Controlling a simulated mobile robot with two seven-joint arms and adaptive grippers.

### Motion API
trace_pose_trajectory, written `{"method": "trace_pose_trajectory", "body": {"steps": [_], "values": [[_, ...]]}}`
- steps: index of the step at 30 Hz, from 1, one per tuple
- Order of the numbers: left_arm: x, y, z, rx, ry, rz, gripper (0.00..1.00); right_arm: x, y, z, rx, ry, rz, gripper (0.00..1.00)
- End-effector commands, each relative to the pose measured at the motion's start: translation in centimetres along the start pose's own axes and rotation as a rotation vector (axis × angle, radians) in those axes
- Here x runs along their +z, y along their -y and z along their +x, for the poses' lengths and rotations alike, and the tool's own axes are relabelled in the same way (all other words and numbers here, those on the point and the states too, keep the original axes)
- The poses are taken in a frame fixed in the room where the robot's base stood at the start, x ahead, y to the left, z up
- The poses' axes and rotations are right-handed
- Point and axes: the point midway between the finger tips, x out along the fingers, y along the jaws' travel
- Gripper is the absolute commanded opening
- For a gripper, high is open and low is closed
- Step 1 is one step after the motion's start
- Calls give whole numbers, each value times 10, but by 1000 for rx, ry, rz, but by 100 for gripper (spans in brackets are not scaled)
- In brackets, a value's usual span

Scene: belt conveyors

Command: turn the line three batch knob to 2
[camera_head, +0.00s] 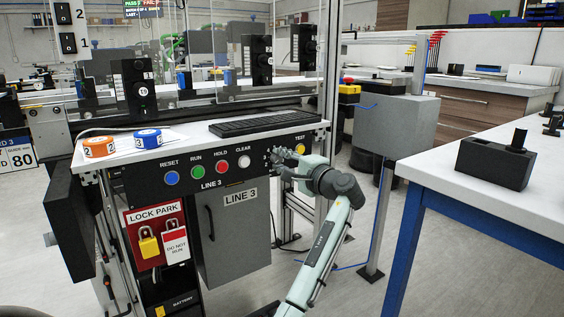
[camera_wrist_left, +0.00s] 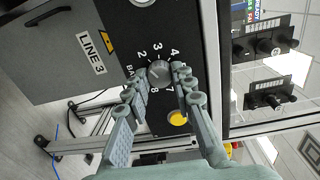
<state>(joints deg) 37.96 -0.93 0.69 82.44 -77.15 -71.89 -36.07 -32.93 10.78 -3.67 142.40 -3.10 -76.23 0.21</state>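The line three batch knob (camera_wrist_left: 158,72) is a small round grey knob on the dark panel, with white numbers around it. The 2, 3, 4, 7 and 8 are readable in the left wrist view; others are covered by my fingers. My left gripper (camera_wrist_left: 160,76) has one fingertip on each side of the knob, very close to it. I cannot tell whether both tips touch it, or where the knob points. In the head view my left gripper (camera_head: 285,162) is at the right end of the LINE 3 panel and hides the knob. My right gripper is not in view.
The panel (camera_head: 133,184) carries blue, green, red and white buttons left of the gripper, and a yellow button (camera_head: 300,148) just beside it. A keyboard (camera_head: 262,123) and two tape-like rolls (camera_head: 148,138) lie above. A grey box (camera_head: 395,125) on a post stands to the right.

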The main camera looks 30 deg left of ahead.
Motion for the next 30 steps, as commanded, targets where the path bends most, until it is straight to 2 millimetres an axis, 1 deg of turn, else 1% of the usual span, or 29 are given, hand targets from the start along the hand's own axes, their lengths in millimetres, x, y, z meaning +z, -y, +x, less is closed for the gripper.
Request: {"method": "trace_pose_trajectory", "body": {"steps": [1, 5, 13, 17, 20, 27, 30], "values": [[0, -1, -1, 3, 0, 0, 29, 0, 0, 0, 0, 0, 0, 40], [0, -1, 0, 2, 0, 0, 46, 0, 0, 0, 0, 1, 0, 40], [0, 0, 0, 1, 0, 1, 46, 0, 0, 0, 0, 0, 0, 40], [-1, -1, -8, 1, -2, 1, 46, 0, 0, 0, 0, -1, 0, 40], [-1, -1, -24, 2, -4, 0, 46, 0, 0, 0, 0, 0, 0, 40], [-1, -1, -76, 4, -3, -1, 46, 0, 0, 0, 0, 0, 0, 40], [-1, -2, -94, 3, -3, 1, 46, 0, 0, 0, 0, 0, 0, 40]]}}
